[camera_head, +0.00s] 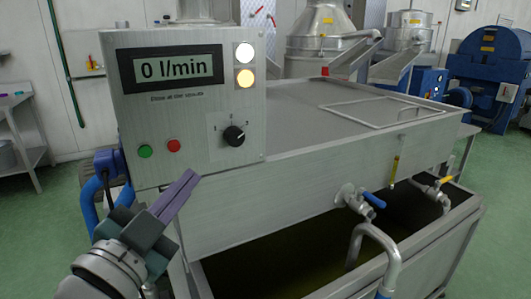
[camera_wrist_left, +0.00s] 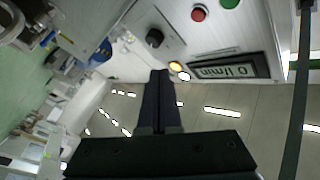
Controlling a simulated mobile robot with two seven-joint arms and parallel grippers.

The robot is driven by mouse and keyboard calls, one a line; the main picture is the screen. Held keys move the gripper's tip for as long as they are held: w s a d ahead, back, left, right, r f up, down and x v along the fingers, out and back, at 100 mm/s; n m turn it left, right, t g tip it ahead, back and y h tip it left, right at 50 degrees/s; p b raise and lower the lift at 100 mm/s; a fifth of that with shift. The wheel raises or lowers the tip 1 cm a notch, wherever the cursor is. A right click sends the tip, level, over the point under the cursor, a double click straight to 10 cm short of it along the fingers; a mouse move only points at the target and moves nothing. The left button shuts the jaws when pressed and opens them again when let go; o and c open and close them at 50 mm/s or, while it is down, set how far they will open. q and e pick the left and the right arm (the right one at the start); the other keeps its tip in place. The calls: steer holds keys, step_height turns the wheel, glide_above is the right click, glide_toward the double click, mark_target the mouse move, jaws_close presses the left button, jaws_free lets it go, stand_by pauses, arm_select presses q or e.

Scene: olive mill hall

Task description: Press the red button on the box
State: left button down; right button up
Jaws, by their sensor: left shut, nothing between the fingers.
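The grey metal control box (camera_head: 205,115) stands at the upper left in the head view, its display reading "0 l/min". The red button (camera_head: 174,145) is low on its face, just right of the green button (camera_head: 145,151). In the left wrist view the red button (camera_wrist_left: 198,13) shows near the top edge, beside the green button (camera_wrist_left: 230,3). My left gripper (camera_head: 192,176) is shut and empty. In the head view its fingertips appear below and slightly right of the red button; whether they touch the box I cannot tell. My right gripper is in neither view.
A black rotary knob (camera_head: 234,135) sits right of the red button, with a white lamp (camera_head: 244,53) and a lit yellow lamp (camera_head: 245,78) above. A large steel tank (camera_head: 330,170) extends right, with blue-handled valve (camera_head: 373,199) and pipes in front. Green floor is open at right.

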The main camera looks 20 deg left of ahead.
mark_target(174, 146)
arm_select(q)
steer(key=shift+a, duration=0.1)
steer(key=shift+w+a+b, duration=0.7)
steer(key=shift+w+a, duration=0.75)
steer(key=shift+a, duration=0.2)
steer(key=shift+w+a+b, duration=0.65)
steer(key=shift+w+a, duration=0.75)
steer(key=shift+a, duration=0.25)
steer(key=shift+w+a, duration=0.25)
steer(key=shift+a, duration=0.05)
